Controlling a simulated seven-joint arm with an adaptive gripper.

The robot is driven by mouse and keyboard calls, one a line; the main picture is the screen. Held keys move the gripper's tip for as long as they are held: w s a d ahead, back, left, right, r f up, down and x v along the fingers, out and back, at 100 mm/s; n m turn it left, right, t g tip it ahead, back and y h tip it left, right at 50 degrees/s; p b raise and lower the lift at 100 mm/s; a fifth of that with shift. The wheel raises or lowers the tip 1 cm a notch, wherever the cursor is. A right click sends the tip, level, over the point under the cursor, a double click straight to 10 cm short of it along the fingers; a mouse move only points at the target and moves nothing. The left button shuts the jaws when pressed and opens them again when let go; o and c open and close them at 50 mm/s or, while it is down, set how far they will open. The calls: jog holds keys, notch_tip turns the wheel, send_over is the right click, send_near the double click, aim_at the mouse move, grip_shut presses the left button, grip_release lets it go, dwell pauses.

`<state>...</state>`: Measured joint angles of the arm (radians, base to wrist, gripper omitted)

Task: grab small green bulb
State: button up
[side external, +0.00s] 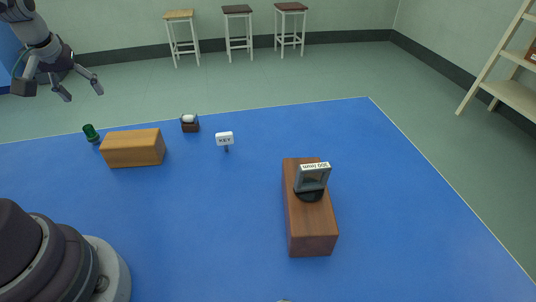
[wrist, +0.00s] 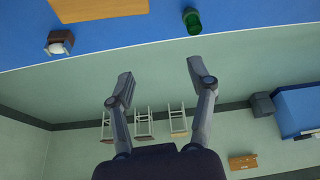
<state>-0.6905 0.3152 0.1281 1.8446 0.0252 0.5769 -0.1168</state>
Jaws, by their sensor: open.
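The small green bulb (side external: 91,132) stands near the far left edge of the blue table (side external: 400,200), just left of and behind a wooden block. It also shows at the top of the wrist view (wrist: 192,20), beyond my fingertips and slightly right of the gap between them. My gripper (side external: 82,92) is open and empty, high above the far left edge of the table, apart from the bulb. Both open fingers also show in the wrist view (wrist: 160,75). Nothing is between them.
The light wooden block (side external: 133,148) is close beside the bulb. A dark wooden block (side external: 308,220) bears a labelled grey frame (side external: 312,178). Stools (side external: 238,30) stand beyond the table.

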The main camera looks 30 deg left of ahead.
jog(key=n, duration=0.1)
send_near(87, 127)
jog(key=shift+g+y, duration=0.3)
jog(key=x, duration=1)
jog(key=shift+w+d+f, duration=0.15)
jog(key=shift+w+f, duration=0.1)
jog(key=shift+f, duration=0.05)
grip_shut()
